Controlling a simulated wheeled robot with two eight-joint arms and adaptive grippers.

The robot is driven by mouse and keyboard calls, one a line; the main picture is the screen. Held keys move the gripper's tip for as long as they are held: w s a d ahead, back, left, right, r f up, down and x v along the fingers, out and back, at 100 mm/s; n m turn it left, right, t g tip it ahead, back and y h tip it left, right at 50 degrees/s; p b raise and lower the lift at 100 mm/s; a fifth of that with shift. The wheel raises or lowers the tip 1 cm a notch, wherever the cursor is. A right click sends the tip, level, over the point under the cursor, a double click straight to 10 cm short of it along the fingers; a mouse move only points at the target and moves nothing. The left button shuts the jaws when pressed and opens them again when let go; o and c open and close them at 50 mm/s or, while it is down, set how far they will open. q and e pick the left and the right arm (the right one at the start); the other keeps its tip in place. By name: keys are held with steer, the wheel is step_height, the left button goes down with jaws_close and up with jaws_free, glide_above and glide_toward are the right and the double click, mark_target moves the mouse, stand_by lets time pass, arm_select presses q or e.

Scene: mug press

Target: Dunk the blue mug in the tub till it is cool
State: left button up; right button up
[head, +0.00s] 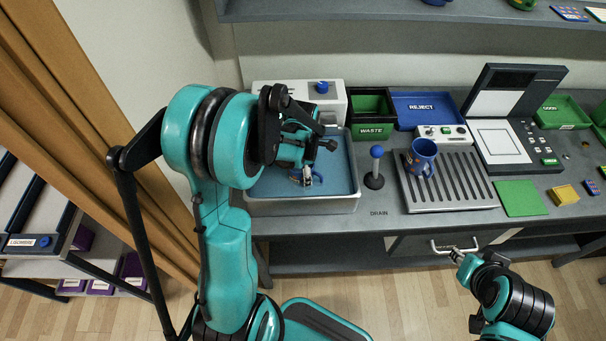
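A blue mug (423,157) with an orange mark stands upright on the slatted metal rack, right of the tub. The tub (300,207) is a pale box with a blue-grey interior, at the left end of the bench. My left gripper (307,178) points down inside the tub's outline. Small blue and orange patches show at its fingertips; my arm hides most of that spot, so I cannot tell what is there or whether the fingers are shut. My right gripper (456,255) is low in front of the bench, away from the mug; its fingers are too small to read.
A blue-knobbed lever (375,168) stands between tub and rack (450,195). Behind are a green WASTE bin (371,113), a blue REJECT tray (428,108) and a white control box (443,134). A dark press-like machine (503,120) and green mat (520,198) lie right.

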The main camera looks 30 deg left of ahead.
arm_select(q)
step_height(320, 180, up, 11)
steer(key=p, duration=0.7)
steer(key=shift+f, duration=0.2)
